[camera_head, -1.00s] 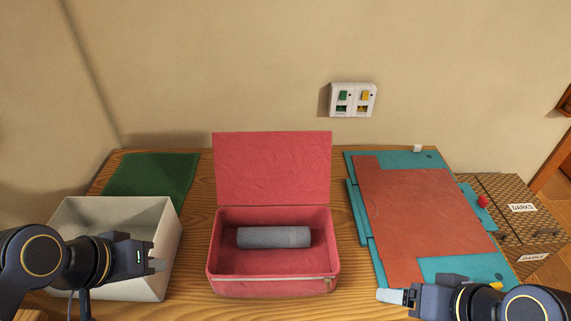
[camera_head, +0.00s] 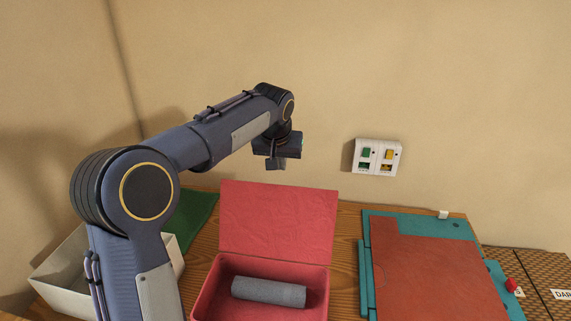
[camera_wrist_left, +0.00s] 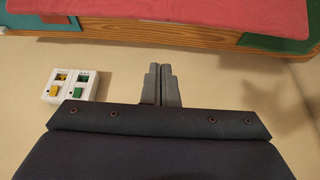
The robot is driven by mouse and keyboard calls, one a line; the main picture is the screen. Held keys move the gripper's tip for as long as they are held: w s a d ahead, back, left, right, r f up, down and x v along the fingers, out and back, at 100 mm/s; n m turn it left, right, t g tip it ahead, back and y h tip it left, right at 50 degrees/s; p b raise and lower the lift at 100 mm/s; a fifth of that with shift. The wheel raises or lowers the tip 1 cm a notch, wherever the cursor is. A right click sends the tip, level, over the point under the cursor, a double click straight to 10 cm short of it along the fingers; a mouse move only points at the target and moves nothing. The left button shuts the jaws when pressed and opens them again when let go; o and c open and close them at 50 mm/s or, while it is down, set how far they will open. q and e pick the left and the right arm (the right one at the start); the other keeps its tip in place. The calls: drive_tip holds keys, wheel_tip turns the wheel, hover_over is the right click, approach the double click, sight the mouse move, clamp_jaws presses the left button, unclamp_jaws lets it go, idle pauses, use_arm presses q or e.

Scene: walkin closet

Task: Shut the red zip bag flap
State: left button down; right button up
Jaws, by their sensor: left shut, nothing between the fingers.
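The red zip bag (camera_head: 209,293) stands on the wooden table with its flap (camera_head: 277,222) raised upright at the back. A grey rolled item (camera_head: 268,291) lies inside the bag. My left gripper (camera_head: 276,165) is above and behind the flap, close to the wall, pointing down and apart from the flap. Its fingers (camera_wrist_left: 160,84) are together and empty in the left wrist view. The back of the flap (camera_wrist_left: 230,12) shows at the top of that view. My right gripper is out of view in the head view.
A white open box (camera_head: 62,276) and a green sheet (camera_head: 194,220) are at the left. A teal board with a red-brown panel (camera_head: 430,270) lies at the right. A wall switch plate (camera_head: 377,157) is right of my left gripper. Patterned boxes (camera_head: 530,285) stand at far right.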

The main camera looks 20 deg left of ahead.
use_arm(q)
drive_tip(key=d+x, duration=0.1)
drive_tip(key=x, duration=0.6)
drive_tip(key=s, duration=0.1)
drive_tip(key=s+p, duration=0.1)
drive_tip(key=s, duration=0.1)
drive_tip(key=shift+s+r, duration=0.3)
drive_tip(key=shift+r, duration=0.05)
